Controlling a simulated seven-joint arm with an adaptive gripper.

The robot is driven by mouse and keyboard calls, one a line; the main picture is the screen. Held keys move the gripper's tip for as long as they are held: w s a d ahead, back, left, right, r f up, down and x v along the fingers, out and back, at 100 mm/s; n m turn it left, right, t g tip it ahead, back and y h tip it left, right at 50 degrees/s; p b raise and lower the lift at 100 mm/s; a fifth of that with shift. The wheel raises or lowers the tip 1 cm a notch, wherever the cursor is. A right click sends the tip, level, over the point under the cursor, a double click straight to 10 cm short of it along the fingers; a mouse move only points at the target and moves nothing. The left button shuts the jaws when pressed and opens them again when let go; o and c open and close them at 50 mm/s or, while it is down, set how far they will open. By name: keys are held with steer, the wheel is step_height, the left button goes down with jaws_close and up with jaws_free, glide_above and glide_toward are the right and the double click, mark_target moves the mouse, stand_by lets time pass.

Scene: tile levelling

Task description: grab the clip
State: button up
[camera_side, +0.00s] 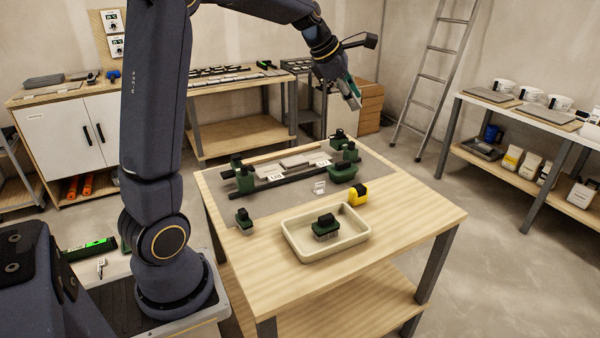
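A small white piece (319,187), which looks like the clip, stands on the grey mat near its front right edge. It is too small for its shape to be clear. My gripper (352,98) hangs in the air above and behind the right back part of the table, well apart from the white piece. It points down and is seen from the side, so the gap between its fingers cannot be made out. Grey tiles (295,161) lie in a dark frame with green blocks on the grey mat (290,205).
A yellow-and-black object (358,195) stands right of the white piece. A small green block (243,219) stands at the left. The table's right front corner (420,215) is clear.

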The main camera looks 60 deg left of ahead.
steer(key=w+a+f+n+g, duration=0.15)
steer(key=a+f+n, duration=0.35)
steer(key=a+f, duration=0.6)
steer(key=n+g, duration=0.1)
steer(key=n, duration=0.1)
glide_toward(320, 183)
steer(key=x, duration=1)
steer(key=shift+w+a, duration=0.1)
jaws_close()
